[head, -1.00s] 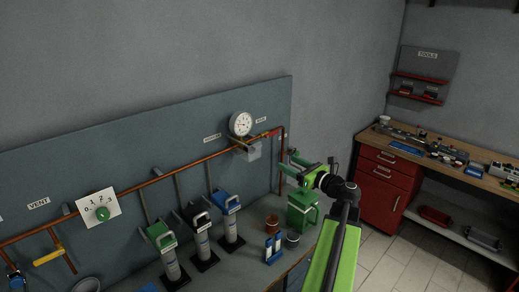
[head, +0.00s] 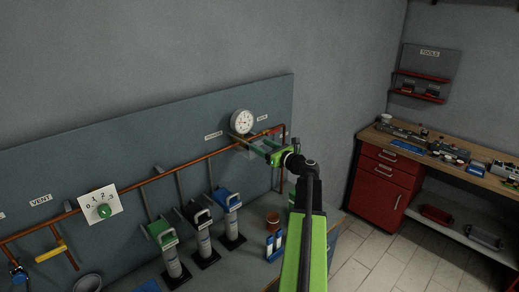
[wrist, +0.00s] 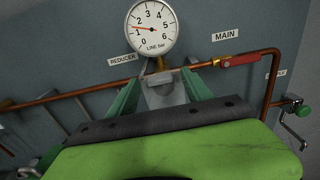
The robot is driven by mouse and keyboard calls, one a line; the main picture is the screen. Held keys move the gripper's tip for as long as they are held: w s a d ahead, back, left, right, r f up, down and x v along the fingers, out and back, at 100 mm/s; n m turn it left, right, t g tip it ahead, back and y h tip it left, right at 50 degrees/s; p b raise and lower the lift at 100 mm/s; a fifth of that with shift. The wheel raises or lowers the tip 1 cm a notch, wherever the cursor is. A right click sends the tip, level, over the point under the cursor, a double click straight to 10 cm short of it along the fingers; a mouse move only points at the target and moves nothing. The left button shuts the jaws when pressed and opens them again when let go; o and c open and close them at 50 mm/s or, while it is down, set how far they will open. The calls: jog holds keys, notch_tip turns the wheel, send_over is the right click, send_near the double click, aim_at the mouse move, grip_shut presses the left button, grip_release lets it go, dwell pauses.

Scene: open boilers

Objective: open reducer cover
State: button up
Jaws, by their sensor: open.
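The reducer cover, a grey box-like piece (wrist: 165,92), sits on the copper pipe just below the round pressure gauge (wrist: 151,28) and beside the REDUCER label (wrist: 122,58). In the head view the gauge (head: 243,122) is clear, but my arm and gripper hide most of the cover. My gripper (head: 253,147) is open in front of the cover. In the wrist view its two green fingers (wrist: 162,88) stand left and right of the grey piece. I cannot tell whether they touch it. The cover's lower part is hidden behind the gripper body.
A red valve handle (wrist: 238,60) is on the pipe to the right, under the MAIN label. A green-handled crank (wrist: 294,108) is farther right. Several clamp-like stands, one with a green top (head: 160,231), line the bench below. A red cabinet (head: 385,185) stands at right.

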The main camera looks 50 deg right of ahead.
grip_shut()
dwell(0.3)
dwell(1.0)
